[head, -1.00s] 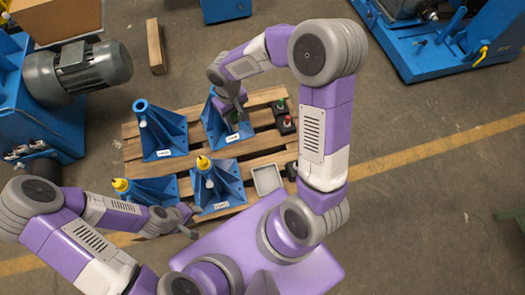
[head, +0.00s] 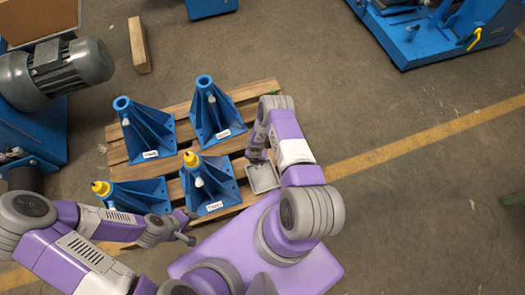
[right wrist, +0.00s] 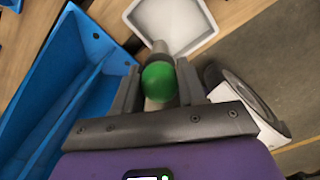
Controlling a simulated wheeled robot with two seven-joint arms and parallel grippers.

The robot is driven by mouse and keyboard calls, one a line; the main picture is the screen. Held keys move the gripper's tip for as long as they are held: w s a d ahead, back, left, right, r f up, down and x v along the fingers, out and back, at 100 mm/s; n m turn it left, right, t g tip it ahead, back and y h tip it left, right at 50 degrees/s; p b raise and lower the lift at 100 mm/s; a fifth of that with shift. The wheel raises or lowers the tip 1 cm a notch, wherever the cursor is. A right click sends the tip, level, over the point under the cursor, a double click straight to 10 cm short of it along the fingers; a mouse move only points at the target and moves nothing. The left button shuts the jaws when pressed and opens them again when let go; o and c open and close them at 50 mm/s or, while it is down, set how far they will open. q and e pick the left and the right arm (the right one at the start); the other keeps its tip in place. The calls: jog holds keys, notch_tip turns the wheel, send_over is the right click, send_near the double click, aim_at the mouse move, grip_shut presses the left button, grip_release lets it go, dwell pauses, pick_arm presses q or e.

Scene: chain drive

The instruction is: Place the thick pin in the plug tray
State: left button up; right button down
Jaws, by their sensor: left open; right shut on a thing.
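The thick pin, which I take to be the green-topped piece (right wrist: 158,82), is between the fingers of my right gripper (right wrist: 160,90) in the right wrist view, its grey end pointing toward the tray. The plug tray (right wrist: 205,32) is a shallow light-grey square dish just beyond the pin, and its visible part is empty. In the head view the right gripper (head: 258,157) is by the far edge of the tray (head: 264,181); the pin is hidden there. I cannot tell the pin's height above the tray. My left gripper (head: 190,228) is open and empty, near the front blue stands.
Several blue stands stand on the wooden pallet (head: 178,110). The front right stand (head: 212,190) and front left stand (head: 145,192) carry yellow tops. The back right stand (head: 218,120) and back left stand (head: 150,138) show open round tops. A blue stand (right wrist: 75,85) is close left of my right gripper.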

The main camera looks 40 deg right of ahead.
jog(key=s+f+n+b, duration=0.1)
jog(key=s+f+b, duration=0.1)
jog(key=f+b, duration=0.2)
jog(key=s+a+f+n+b, duration=0.1)
jog(key=f+b, duration=0.4)
jog(key=f, duration=0.6)
jog(key=shift+s+a+f+n, duration=0.2)
jog(key=shift+s+a+n, duration=0.1)
jog(key=shift+s+n, duration=0.15)
jog(key=shift+f, duration=0.15)
jog(key=c, duration=0.6)
grip_release()
jog(key=shift+c, duration=0.2)
